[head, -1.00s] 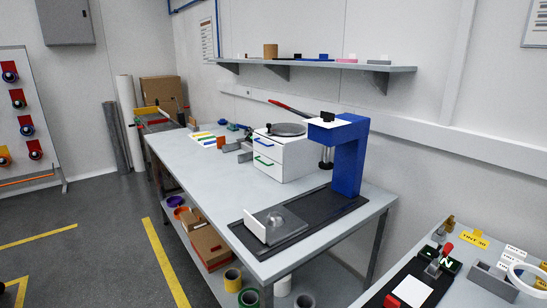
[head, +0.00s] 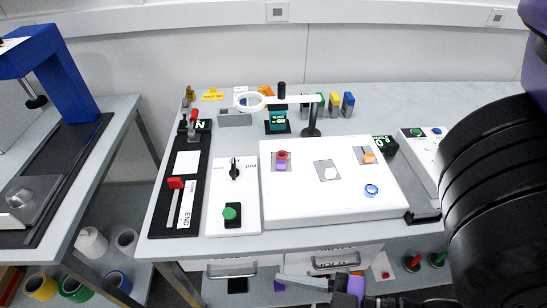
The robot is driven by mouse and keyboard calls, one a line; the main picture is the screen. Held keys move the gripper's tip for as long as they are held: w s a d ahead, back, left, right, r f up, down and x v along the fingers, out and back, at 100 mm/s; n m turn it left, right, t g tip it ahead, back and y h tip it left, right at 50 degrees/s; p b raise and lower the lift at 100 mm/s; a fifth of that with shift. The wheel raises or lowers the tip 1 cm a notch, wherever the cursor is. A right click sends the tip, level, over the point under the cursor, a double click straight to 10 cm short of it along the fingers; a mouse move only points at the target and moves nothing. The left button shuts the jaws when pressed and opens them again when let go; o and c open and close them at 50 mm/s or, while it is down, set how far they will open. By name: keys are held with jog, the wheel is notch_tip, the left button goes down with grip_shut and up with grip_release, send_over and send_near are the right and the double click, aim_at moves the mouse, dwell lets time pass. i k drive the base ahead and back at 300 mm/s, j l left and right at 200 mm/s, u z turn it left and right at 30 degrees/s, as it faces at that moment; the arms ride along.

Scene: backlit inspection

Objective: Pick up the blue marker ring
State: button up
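The blue marker ring (head: 371,190) lies flat on the front right part of a white light panel (head: 290,205) on the bench. Nothing covers it in the head view. What looks like my gripper (head: 322,284) shows at the bottom edge, low in front of the bench and well apart from the ring. It is partly cut off by the frame, and its finger opening cannot be made out.
On the panel are grey plates with a red and purple piece (head: 282,160), a white piece (head: 328,172) and an orange piece (head: 369,156). A lamp post (head: 311,118) with a white ring arm stands behind. A switch box (head: 233,197) is left. My dark arm fills the right.

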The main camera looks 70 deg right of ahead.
aim_at(368, 194)
jog(key=k+l+z, duration=0.1)
jog(key=z, duration=0.3)
jog(key=k+l+z, duration=0.2)
jog(key=z, duration=0.25)
jog(key=k+l+z, duration=0.1)
jog(key=z, duration=0.3)
jog(key=k+j, duration=0.3)
jog(key=j, duration=1.35)
jog(key=k+j, duration=0.15)
jog(key=j, duration=1.25)
jog(key=u, duration=0.05)
